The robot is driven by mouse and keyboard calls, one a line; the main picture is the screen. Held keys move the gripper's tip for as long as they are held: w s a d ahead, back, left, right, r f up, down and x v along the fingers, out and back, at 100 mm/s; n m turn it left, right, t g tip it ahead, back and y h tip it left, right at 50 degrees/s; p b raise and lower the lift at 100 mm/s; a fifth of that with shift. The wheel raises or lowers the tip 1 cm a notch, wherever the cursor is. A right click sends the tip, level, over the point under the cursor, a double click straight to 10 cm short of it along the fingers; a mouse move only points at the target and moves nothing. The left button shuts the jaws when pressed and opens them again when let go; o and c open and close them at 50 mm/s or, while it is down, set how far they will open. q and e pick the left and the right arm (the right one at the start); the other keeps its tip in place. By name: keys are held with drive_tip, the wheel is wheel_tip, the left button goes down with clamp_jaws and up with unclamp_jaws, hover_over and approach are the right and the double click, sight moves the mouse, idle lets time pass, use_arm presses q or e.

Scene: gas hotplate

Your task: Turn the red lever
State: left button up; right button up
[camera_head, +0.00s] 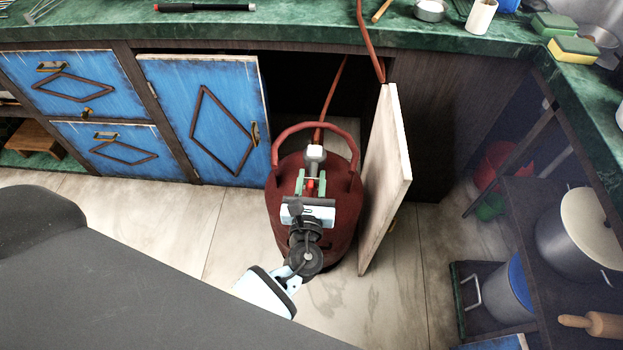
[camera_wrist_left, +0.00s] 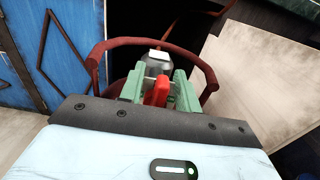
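The red lever (camera_head: 310,187) sits on the grey and white valve (camera_head: 315,154) at the top of a dark red gas cylinder (camera_head: 349,205). My left gripper (camera_head: 311,180) is over the cylinder top, its green fingers pointing at the valve. In the left wrist view, the red lever (camera_wrist_left: 157,92) lies between the two green fingers (camera_wrist_left: 158,85), which stand apart on either side of it. I cannot tell whether a finger touches the lever. The gripper body hides part of the cylinder in the head view. My right gripper is not in view.
A red handle ring (camera_head: 318,126) arches around the valve, close to my fingers. An open cabinet door (camera_head: 387,180) stands just right of the cylinder, and a blue door (camera_head: 205,118) is at left. An orange hose (camera_head: 369,40) runs up to the green counter (camera_head: 285,33).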

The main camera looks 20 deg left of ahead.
use_arm(q)
drive_tip(key=shift+w, duration=0.1)
clamp_jaws()
idle(0.4)
drive_tip(key=m+p, duration=0.1)
drive_tip(key=m, duration=0.1)
drive_tip(key=m+p, duration=0.1)
drive_tip(key=shift+w+d+m+p, duration=0.1)
drive_tip(key=shift+d+m+p, duration=0.2)
drive_tip(key=shift+d+m, duration=0.1)
drive_tip(key=m, duration=0.1)
drive_tip(key=m+p, duration=0.1)
drive_tip(key=shift+w+d+m, duration=0.1)
drive_tip(key=shift+d+m, duration=0.1)
drive_tip(key=shift+m, duration=0.2)
drive_tip(key=shift+w+d+f+m+p, duration=0.15)
drive_tip(key=shift+f+m+p, duration=0.35)
drive_tip(key=shift+m, duration=1.4)
drive_tip(key=shift+s+d+f+m+p, duration=0.1)
drive_tip(key=shift+d+f+m+p, duration=0.4)
drive_tip(key=shift+m, duration=1.4)
drive_tip(key=shift+w+a+f+m+p, duration=0.1)
drive_tip(key=shift+f+m+p, duration=0.15)
drive_tip(key=shift+m+p, duration=1.1)
drive_tip(key=shift+m+b, duration=0.5)
drive_tip(key=shift+m, duration=0.15)
